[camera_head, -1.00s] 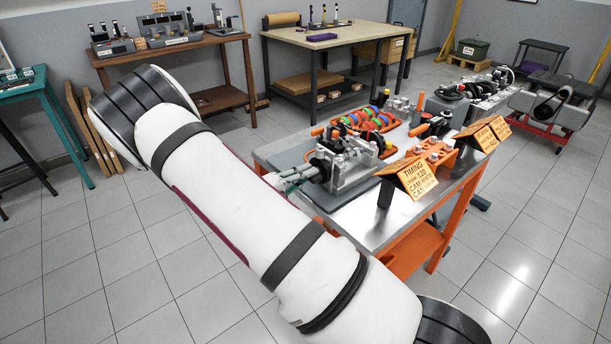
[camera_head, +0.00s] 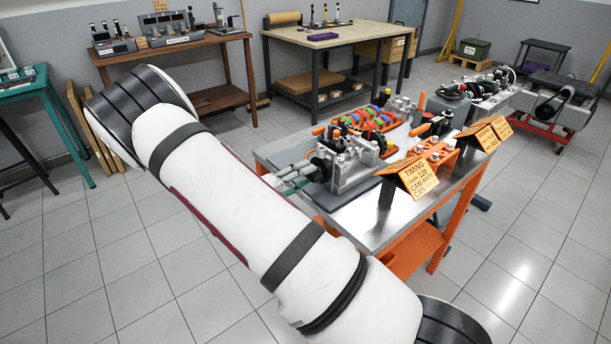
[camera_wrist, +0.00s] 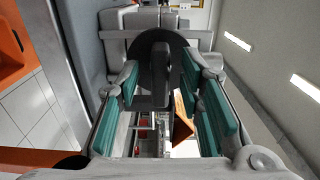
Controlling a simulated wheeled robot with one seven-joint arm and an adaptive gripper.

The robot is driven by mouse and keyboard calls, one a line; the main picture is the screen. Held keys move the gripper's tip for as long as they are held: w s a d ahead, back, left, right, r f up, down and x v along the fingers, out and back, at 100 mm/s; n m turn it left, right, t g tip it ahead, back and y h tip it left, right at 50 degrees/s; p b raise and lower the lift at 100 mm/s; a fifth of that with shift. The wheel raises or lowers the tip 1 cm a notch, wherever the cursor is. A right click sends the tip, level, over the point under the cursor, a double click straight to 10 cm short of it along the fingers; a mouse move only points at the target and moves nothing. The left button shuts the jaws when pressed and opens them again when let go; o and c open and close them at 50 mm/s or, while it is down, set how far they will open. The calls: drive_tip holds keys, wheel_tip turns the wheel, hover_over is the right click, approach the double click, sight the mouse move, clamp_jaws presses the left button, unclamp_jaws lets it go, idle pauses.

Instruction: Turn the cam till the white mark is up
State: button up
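The engine block (camera_head: 352,165) stands on a dark grey mat on the metal-topped bench. My gripper (camera_head: 302,174) points at the block's left end, its teal-padded fingers level and close to a dark round part. In the wrist view my gripper (camera_wrist: 167,90) is open, with one teal pad on each side. A dark round disc with an upright bar, apparently the cam (camera_wrist: 160,72), lies ahead between the fingers. A gap shows between the bar and both pads. I cannot make out a white mark.
A timing sign (camera_head: 417,178) stands at the bench's front edge, right of the block. An orange tray (camera_head: 365,120) with coloured rings sits behind the block. More engine parts lie to the right. The floor left of the bench is clear.

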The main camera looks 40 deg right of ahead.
drive_tip(key=a, duration=1.1)
drive_tip(key=shift+s, duration=0.2)
drive_tip(key=shift+a, duration=0.1)
